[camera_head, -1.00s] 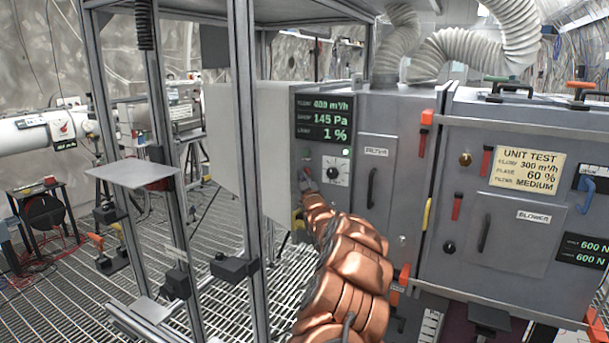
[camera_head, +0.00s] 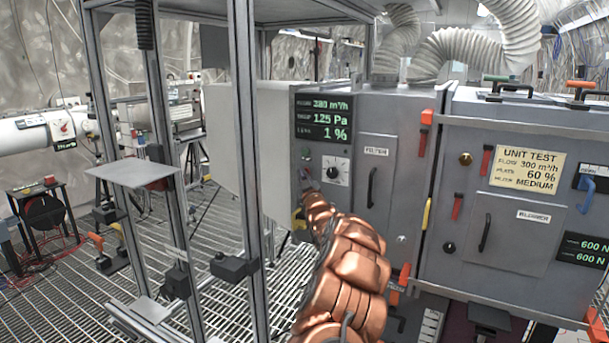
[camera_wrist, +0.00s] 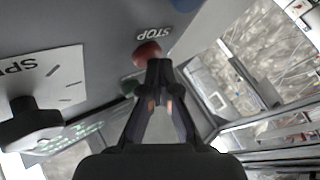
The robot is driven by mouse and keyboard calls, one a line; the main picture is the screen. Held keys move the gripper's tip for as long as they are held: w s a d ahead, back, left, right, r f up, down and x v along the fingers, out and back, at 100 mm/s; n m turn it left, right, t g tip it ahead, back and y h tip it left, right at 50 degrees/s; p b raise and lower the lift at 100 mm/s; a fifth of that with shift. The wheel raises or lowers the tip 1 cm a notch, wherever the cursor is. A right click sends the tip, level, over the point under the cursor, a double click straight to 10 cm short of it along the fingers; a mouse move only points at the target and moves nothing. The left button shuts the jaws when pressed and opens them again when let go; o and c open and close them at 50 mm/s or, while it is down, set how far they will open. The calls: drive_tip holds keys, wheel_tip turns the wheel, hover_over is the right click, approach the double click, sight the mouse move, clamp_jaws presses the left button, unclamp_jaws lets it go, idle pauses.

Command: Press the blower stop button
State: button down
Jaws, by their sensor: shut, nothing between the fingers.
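The red stop button (camera_wrist: 147,53) shows in the wrist view under an upside-down STOP label (camera_wrist: 155,34) on the grey panel. My gripper (camera_wrist: 160,68) is shut and empty, its fingertips together at the button and covering part of it. They look to be against it, but contact is hard to confirm. In the head view my gripper (camera_head: 308,184) reaches the left part of the filter cabinet's front (camera_head: 345,205), left of the speed dial (camera_head: 336,171). My arm and gripper largely hide the button there. The display (camera_head: 322,117) reads 380 m³/h, 125 Pa and 1 %.
A green button (camera_wrist: 130,85) sits close beside the red one, and the black dial knob (camera_wrist: 30,124) protrudes nearby. A metal frame post (camera_head: 246,170) stands left of my arm. The blower cabinet (camera_head: 450,215) with handles is at the right.

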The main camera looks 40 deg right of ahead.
drive_tip(key=shift+s+f+b, duration=0.1)
drive_tip(key=shift+b, duration=0.4)
drive_tip(key=shift+a, duration=0.2)
idle(0.4)
drive_tip(key=s+a+b, duration=0.1)
drive_tip(key=a+b, duration=0.5)
drive_tip(key=shift+s+b, duration=0.4)
idle(0.8)
